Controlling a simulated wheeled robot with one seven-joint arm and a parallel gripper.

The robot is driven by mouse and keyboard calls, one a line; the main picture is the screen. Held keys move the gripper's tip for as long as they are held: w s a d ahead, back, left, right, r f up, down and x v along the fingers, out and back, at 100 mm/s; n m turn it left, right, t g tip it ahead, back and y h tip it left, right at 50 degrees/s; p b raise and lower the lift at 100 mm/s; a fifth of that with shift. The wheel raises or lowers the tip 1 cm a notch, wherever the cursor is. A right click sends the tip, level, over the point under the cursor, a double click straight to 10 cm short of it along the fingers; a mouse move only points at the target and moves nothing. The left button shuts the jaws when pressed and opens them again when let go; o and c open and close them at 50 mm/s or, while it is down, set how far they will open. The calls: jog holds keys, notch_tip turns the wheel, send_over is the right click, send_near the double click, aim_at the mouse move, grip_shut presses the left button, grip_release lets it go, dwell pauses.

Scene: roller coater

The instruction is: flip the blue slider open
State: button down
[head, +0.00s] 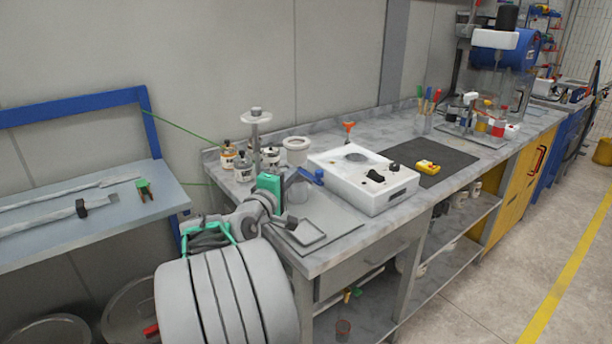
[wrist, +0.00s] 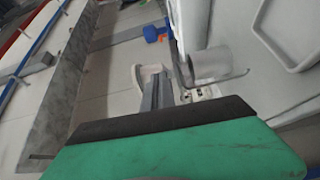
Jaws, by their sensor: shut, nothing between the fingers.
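The blue slider (head: 310,177) sticks out to the right at the top of a grey metal cup (head: 298,192) near the front left of the bench. In the wrist view a small blue piece (wrist: 155,32), probably the same slider, shows at the top centre, beside a grey cylinder (wrist: 210,62). My gripper (head: 271,184), with its green part, is just left of the cup and close to it; I cannot tell whether it touches. It is shut and empty. Its green and black finger (wrist: 165,122) fills the bottom of the wrist view and hides what lies below.
A white device (head: 362,180) stands right of the cup. Several small jars (head: 243,167) and a post with a round top (head: 255,125) stand behind my gripper. A dark mat (head: 440,160) lies farther right.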

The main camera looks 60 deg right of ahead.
jog(key=s, duration=0.1)
jog(key=s+d, duration=0.1)
jog(key=s, duration=0.1)
jog(key=shift+s+d+f, duration=0.1)
jog(key=shift+s+d, duration=0.2)
jog(key=shift+s, duration=0.05)
jog(key=s, duration=0.1)
jog(key=s+a, duration=0.1)
jog(key=s+p, duration=0.1)
jog(key=shift+a, duration=0.25)
jog(key=b, duration=0.2)
send_near(320, 176)
jog(key=w+a, duration=0.3)
jog(key=a, duration=0.2)
jog(key=shift+w+a+r, duration=0.15)
jog(key=shift+w+r, duration=0.1)
jog(key=shift+w, duration=0.15)
